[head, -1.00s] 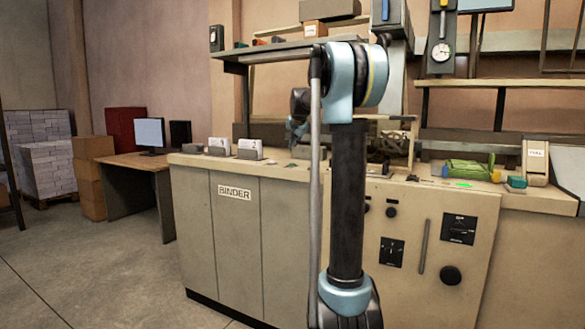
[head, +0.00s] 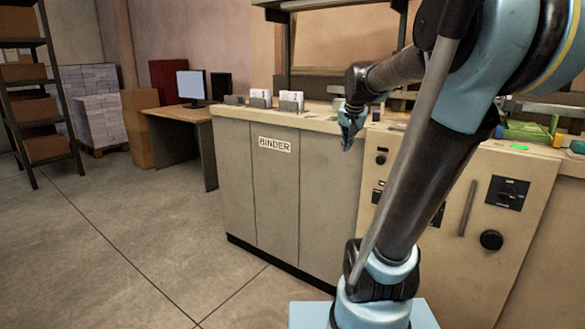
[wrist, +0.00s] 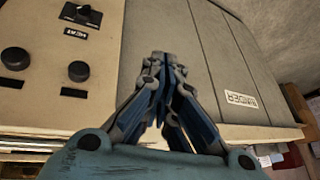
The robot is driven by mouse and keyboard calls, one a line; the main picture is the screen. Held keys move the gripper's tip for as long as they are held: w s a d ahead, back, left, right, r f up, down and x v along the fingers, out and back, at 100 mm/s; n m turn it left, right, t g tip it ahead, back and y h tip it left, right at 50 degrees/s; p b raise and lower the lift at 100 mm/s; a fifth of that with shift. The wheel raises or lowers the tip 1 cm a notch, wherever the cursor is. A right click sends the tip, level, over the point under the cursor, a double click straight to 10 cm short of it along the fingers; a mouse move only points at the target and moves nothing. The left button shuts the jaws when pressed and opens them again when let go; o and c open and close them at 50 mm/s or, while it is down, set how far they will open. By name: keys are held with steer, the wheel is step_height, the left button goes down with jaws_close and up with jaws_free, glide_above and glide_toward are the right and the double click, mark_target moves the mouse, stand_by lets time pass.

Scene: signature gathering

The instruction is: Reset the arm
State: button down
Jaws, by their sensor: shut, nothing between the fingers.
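My gripper (head: 349,133) hangs at the end of my raised arm, in front of the top edge of the binder counter (head: 233,180) in the head view. In the wrist view my gripper (wrist: 160,62) is shut and empty, its fingertips together. It appears in front of the counter's cabinet doors (wrist: 195,60), which carry a BINDER label. I cannot tell the exact gap between the fingers and the counter front.
Card holders marked with numbers (head: 291,101) stand on the counter top. A green item (head: 524,132) lies at the right. A desk with a monitor (head: 191,85) and a shelf of boxes (head: 46,148) stand left. The floor (head: 120,240) at left is clear.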

steer(key=s+f+n+g, duration=0.1)
steer(key=s+f+n, duration=0.1)
steer(key=s+f, duration=0.8)
steer(key=s+f+n+g, duration=0.2)
steer(key=s+f, duration=0.9)
steer(key=s, duration=0.6)
steer(key=shift+f+n+g, duration=0.2)
steer(key=shift+n+g, duration=0.1)
